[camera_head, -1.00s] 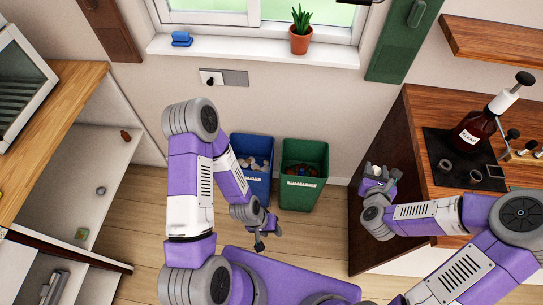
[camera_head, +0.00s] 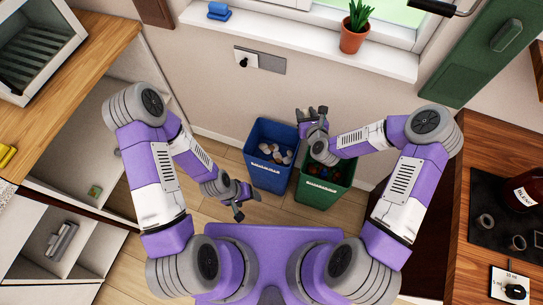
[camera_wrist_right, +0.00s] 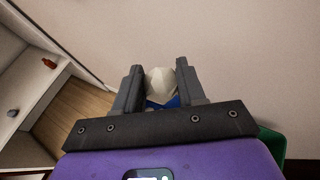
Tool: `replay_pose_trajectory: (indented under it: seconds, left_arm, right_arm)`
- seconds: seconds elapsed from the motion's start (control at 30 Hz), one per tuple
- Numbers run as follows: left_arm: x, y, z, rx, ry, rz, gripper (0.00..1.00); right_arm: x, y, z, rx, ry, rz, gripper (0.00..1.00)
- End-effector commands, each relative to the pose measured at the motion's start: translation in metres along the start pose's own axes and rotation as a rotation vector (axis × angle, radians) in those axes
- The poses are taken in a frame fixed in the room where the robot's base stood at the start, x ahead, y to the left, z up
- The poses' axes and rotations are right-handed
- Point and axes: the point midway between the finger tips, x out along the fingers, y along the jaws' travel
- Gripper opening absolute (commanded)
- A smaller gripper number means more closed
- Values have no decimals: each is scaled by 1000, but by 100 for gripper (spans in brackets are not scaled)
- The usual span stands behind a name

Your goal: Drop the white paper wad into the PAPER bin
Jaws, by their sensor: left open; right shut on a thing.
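The white paper wad (camera_wrist_right: 161,82) is held between the two fingers of my right gripper (camera_wrist_right: 160,85) in the right wrist view. In the head view my right gripper (camera_head: 311,112) is raised above the back of the bins, near the wall; the wad is hard to make out there. The blue bin (camera_head: 268,176) holds several pale wads, and its label is too small to read. A blue part of it shows just beyond the wad in the right wrist view (camera_wrist_right: 168,103). My left gripper (camera_head: 248,204) is open and empty, low in front of the blue bin.
A green bin (camera_head: 318,193) with dark contents stands right of the blue bin, partly under my right forearm. A windowsill (camera_head: 290,38) with a potted plant (camera_head: 355,28) juts from the wall behind. A wooden counter (camera_head: 488,155) is at the right and open shelves at the left.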

Motion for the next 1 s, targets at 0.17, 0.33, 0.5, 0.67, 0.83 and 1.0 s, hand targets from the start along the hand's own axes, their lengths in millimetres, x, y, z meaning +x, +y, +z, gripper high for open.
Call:
replay_pose_trajectory:
  seconds: [0.17, 0.33, 0.5, 0.67, 0.83, 1.0]
  left_arm:
    - [8, -3, 0, 0, 0, 0, 69]
    - [11, -4, -1, 0, 1, 0, 69]
    - [13, -5, -1, 0, 1, 0, 69]
    - [15, -6, -1, 0, 1, 0, 69]
    - [24, -9, -1, 0, 1, 0, 69]
    - [36, -14, -2, 0, 1, 0, 69]
  right_arm:
    - [54, 40, -52, -43, 2, 108, 12]
    - [84, 67, -92, -89, 1, 173, 12]
    - [97, 81, -114, -117, 2, 203, 12]
    - [101, 84, -122, -125, 3, 211, 12]
    - [106, 83, -135, -124, 4, 210, 12]
    - [113, 83, -154, -125, 3, 211, 12]
